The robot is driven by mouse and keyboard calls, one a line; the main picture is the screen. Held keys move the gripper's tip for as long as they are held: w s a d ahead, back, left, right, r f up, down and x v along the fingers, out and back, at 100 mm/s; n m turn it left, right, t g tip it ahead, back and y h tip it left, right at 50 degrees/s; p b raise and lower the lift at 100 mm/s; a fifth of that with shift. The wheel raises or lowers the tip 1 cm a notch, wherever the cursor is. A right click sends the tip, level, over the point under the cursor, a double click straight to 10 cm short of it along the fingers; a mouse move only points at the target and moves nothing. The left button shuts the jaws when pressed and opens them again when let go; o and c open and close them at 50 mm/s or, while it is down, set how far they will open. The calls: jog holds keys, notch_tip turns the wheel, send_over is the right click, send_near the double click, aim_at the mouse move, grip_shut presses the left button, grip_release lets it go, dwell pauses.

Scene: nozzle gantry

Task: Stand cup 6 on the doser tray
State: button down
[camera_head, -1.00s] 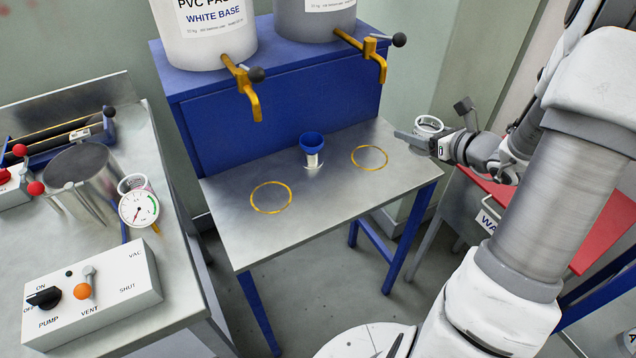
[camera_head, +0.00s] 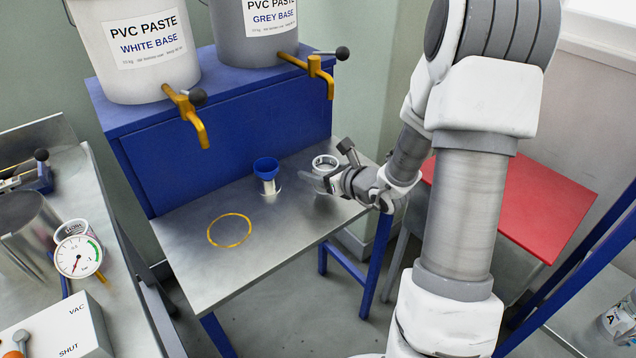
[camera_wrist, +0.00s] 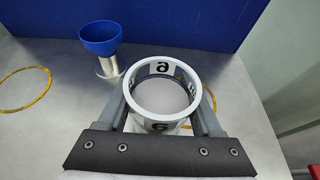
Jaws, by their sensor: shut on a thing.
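Cup 6 (camera_head: 325,163) is white with a black 6 on a white label. In the wrist view its open rim faces up and the cup (camera_wrist: 163,69) sits between my two fingers. My gripper (camera_head: 318,178) is shut on it; the wrist view shows the gripper (camera_wrist: 164,98) with one finger on each side. The steel doser tray (camera_head: 200,275) lies below. The cup is over or at its right yellow ring (camera_wrist: 211,98), partly hidden behind the cup and finger. I cannot tell whether the cup's base touches the tray.
A blue funnel-shaped cup (camera_head: 266,168) on a metal foot stands on the tray, left of cup 6. The left yellow ring (camera_head: 229,244) is empty. Two brass taps (camera_head: 193,120) (camera_head: 318,68) overhang the tray from paste buckets. A gauge (camera_head: 79,257) stands on the left bench.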

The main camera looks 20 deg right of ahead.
jog(key=shift+f+b, duration=0.35)
jog(key=shift+f, duration=1.15)
jog(key=shift+f, duration=0.1)
jog(key=shift+f+b, duration=0.15)
jog(key=shift+b, duration=0.15)
jog(key=shift+c, duration=0.2)
grip_release()
jog(key=shift+r, duration=0.2)
